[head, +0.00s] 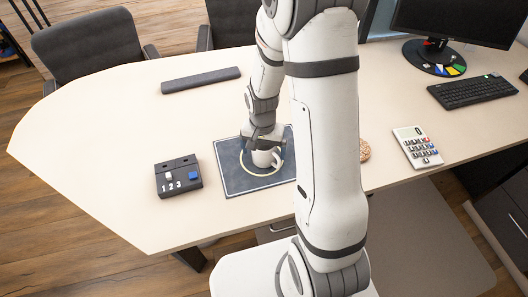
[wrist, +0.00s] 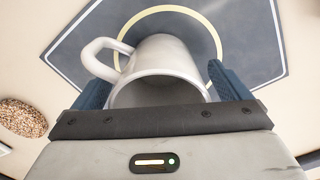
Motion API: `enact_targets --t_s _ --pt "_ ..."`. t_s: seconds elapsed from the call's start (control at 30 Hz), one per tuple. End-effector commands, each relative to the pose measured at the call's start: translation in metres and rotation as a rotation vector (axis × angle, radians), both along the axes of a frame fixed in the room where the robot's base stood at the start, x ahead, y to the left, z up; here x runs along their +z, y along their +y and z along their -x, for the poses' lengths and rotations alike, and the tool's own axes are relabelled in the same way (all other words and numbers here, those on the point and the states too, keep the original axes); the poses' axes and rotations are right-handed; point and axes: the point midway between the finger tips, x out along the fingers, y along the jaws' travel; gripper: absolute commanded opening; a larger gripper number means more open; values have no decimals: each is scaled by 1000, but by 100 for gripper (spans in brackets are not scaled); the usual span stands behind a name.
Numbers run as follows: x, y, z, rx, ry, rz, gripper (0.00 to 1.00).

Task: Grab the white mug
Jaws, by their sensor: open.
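The white mug (wrist: 155,75) stands on a dark mat (wrist: 245,30) with a pale ring; its handle points to the upper left in the wrist view. In the head view the mug (head: 264,160) is partly hidden beneath my gripper (head: 264,143). In the wrist view my gripper (wrist: 165,95) is open, with one blue finger on each side of the mug's rim. The right finger overlaps the rim in the picture; I cannot tell whether either finger touches it.
A black box numbered 1 2 3 (head: 179,176) lies left of the mat (head: 231,178). A calculator (head: 417,146) and a round cork coaster (head: 364,150) lie to the right. A dark grey bar (head: 200,79) lies at the back.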

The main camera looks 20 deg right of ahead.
Motion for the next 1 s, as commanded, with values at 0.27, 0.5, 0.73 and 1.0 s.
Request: enact_targets --t_s 0.27,0.5,0.73,1.0 --pt "0 0 0 -1 -1 0 90" --pt "0 -1 0 -1 -1 0 71" --pt "0 -1 0 -1 -1 0 52" --pt "0 -1 0 -2 -1 0 39"
